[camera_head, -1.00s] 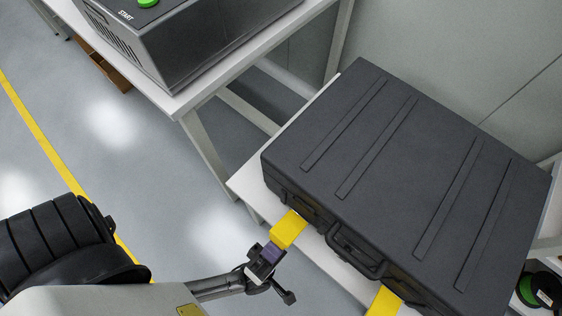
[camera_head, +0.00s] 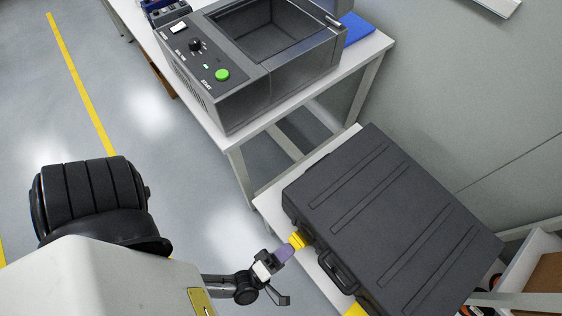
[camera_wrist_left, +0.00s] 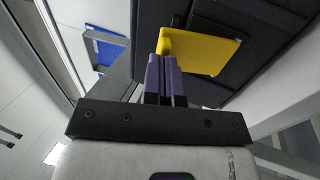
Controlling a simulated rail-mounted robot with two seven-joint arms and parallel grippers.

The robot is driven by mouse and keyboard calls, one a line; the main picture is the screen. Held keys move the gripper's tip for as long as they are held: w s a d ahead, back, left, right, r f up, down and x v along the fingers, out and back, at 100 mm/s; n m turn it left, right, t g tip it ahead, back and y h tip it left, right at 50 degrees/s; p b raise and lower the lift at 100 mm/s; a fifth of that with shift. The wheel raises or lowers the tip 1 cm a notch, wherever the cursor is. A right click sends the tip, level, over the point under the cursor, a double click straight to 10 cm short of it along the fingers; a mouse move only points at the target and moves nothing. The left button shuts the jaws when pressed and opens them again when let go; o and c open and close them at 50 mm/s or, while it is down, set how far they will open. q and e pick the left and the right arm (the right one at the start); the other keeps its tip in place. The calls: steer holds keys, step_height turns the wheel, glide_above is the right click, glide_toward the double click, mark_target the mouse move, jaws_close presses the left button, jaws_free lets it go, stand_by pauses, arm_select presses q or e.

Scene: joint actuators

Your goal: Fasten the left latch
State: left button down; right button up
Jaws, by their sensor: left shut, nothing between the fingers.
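A closed dark grey case (camera_head: 392,215) lies on a white table. Its left latch is a yellow flap (camera_head: 299,240) on the front side, left of the handle (camera_head: 338,272); it also shows in the left wrist view (camera_wrist_left: 207,54) as a broad yellow plate. My left gripper (camera_head: 285,253) is at this latch, its purple fingers shut with nothing between them. In the left wrist view, the fingertips (camera_wrist_left: 164,62) are at the latch's left end, touching or very close. The second yellow latch (camera_head: 354,310) is partly cut off by the bottom edge. My right gripper is not in view.
A grey machine with a green button (camera_head: 222,75) stands on another white table (camera_head: 378,44) behind, with a blue object (camera_head: 358,28) beside it. A wall is behind the case. Open floor (camera_head: 150,130) lies to the left.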

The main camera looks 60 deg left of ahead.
arm_select(q)
steer(key=s+d+f+g, duration=0.1)
steer(key=s+d+f, duration=0.1)
steer(key=s, duration=1)
steer(key=shift+s+p, duration=0.3)
steer(key=shift+p, duration=0.15)
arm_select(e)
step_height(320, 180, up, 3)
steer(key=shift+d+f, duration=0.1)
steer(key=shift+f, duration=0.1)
